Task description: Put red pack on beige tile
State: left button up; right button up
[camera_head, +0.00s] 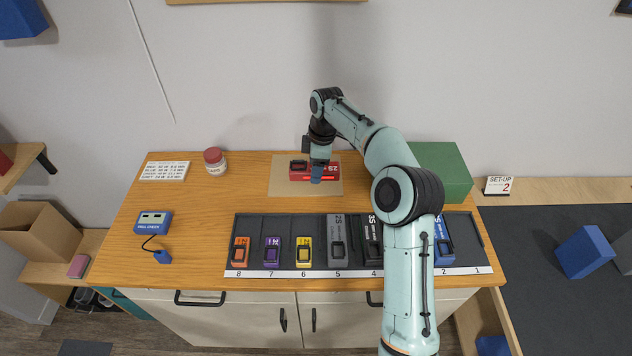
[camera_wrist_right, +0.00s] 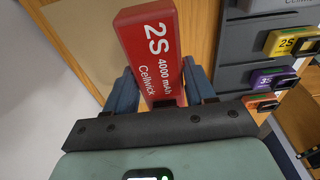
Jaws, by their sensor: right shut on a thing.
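The red pack (camera_head: 299,171), marked 2S 4000 mAh, is over the beige tile (camera_head: 280,188) at the back of the wooden counter. It lies flat and crosswise within the tile's outline; I cannot tell whether it touches the tile. My right gripper (camera_head: 317,174) comes down on it from above and is shut on it. In the right wrist view the red pack (camera_wrist_right: 150,50) sits between the two blue fingers (camera_wrist_right: 161,90), with part of the beige tile (camera_wrist_right: 95,35) to its left. My left gripper is not in view.
A dark numbered rack (camera_head: 255,228) with several packs fills the counter's front. A green box (camera_head: 443,168) stands right of the tile, partly behind my arm. A red-lidded jar (camera_head: 214,162), a white card (camera_head: 165,171) and a blue tester (camera_head: 153,222) are at the left.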

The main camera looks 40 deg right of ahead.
aim_at(316, 188)
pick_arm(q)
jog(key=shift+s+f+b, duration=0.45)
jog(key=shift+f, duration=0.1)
pick_arm(e)
notch_tip(316, 188, down, 5)
jog(key=shift+f, duration=0.15)
jog(key=shift+f, duration=0.15)
jog(key=o, duration=1.3)
jog(key=r, duration=0.4)
jog(key=r+p, duration=0.1)
jog(key=r, duration=0.3)
jog(key=s+d+r+p, duration=0.1)
jog(key=r, duration=0.3)
jog(key=shift+r, duration=0.1)
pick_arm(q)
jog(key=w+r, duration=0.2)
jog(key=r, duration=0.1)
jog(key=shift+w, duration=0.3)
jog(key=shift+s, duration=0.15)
pick_arm(e)
jog(key=shift+s, duration=0.1)
